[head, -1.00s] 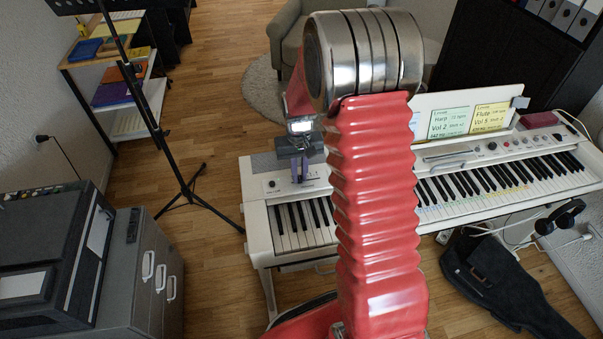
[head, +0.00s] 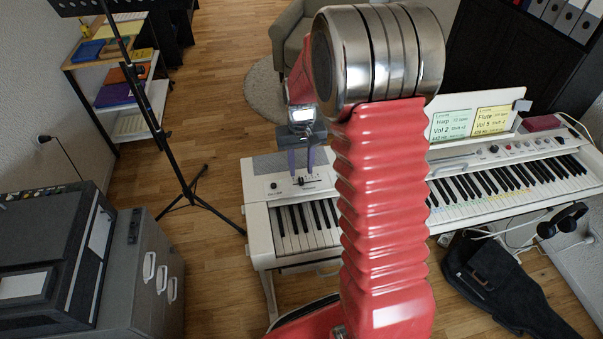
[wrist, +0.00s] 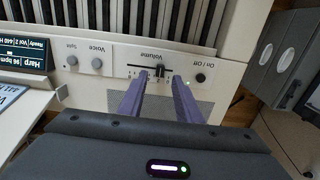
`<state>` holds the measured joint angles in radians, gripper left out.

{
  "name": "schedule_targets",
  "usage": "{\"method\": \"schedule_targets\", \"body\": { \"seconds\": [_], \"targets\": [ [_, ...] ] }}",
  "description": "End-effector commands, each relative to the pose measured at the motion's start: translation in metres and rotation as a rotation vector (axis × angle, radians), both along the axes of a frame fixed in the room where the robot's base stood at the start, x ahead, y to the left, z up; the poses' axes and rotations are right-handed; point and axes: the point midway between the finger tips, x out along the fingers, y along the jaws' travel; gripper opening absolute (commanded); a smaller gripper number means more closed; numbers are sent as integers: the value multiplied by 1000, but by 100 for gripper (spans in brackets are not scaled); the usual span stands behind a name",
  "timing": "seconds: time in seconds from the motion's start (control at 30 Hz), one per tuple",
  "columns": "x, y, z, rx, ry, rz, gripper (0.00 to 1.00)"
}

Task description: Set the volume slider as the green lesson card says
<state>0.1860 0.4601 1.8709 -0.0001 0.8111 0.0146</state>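The volume slider (wrist: 160,71) is a small dark knob on a horizontal track labelled "Volume", right of the track's middle in the upside-down wrist view. It also shows in the head view (head: 300,181) on the piano's left panel. My gripper (wrist: 159,81) is open, its two purple fingers on either side of the knob in the picture and apart from it. In the head view my gripper (head: 301,172) hangs above the panel with nothing between its fingers. The green lesson card (head: 452,124) reads Harp, Vol 2. The piano display (wrist: 22,53) shows Harp and Vol 2.
A yellow card (head: 491,120) reading Flute, seemingly Vol 8, stands beside the green one. The On/Off button (wrist: 201,77) and the Voice knob (wrist: 97,63) flank the slider. A music stand (head: 165,150) is left of the piano. My red arm hides the piano's middle.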

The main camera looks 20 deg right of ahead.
Motion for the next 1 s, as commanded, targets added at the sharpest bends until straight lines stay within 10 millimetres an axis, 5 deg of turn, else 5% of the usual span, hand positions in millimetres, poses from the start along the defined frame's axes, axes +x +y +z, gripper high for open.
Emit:
{"method": "schedule_targets", "body": {
  "seconds": [0.5,1.0],
  "targets": [
    [1,0,84,0,-2,0,31],
    [0,0,93,0,0,1,31]
  ]
}}
